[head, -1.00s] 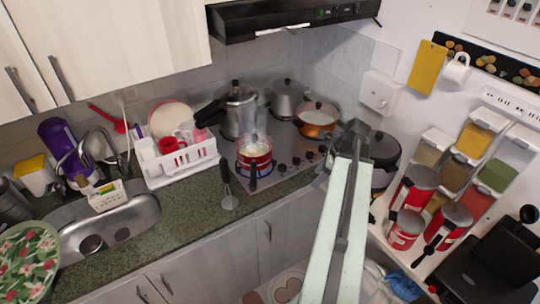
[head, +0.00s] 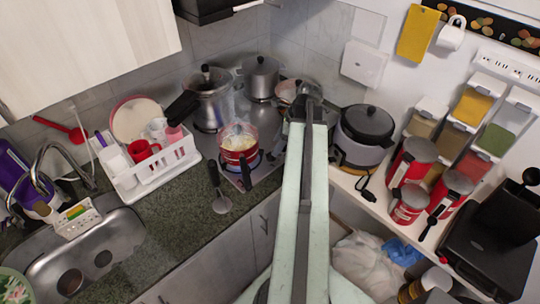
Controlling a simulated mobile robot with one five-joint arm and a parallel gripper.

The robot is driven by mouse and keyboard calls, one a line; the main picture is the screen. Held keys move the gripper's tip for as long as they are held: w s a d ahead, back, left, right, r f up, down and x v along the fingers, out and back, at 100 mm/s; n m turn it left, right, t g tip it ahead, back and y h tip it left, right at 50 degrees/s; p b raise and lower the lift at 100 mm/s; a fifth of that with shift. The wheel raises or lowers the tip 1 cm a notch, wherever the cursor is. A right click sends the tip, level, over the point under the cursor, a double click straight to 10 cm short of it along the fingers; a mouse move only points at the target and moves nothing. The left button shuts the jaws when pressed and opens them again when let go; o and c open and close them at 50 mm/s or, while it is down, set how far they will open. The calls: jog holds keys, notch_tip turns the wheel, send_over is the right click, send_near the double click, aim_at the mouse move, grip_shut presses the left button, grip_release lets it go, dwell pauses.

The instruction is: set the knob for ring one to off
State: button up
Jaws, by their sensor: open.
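The stove (head: 230,173) stands in the counter's corner. A red pot (head: 238,147) sits on its front ring, with a blue flame glow under it and its dark handle (head: 245,172) toward me. The row of knobs along the stove's right front is mostly hidden behind my arm, so I cannot read the knob for ring one. My gripper (head: 307,95) is open and points away from me. In the picture it overlaps the back right pan; I cannot tell how far above the stove it is.
Tall pots (head: 210,98) stand at the back of the stove. A dish rack (head: 152,165) is left of it and a ladle (head: 219,190) lies in front. A rice cooker (head: 366,127) stands close on the right, beside red canisters (head: 411,160). The counter's front strip is mostly clear.

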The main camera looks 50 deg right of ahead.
jog(key=b+x, duration=0.4)
jog(key=x, duration=0.1)
jog(key=shift+f, duration=0.35)
jog(key=shift+r, duration=0.15)
jog(key=shift+c, duration=0.4)
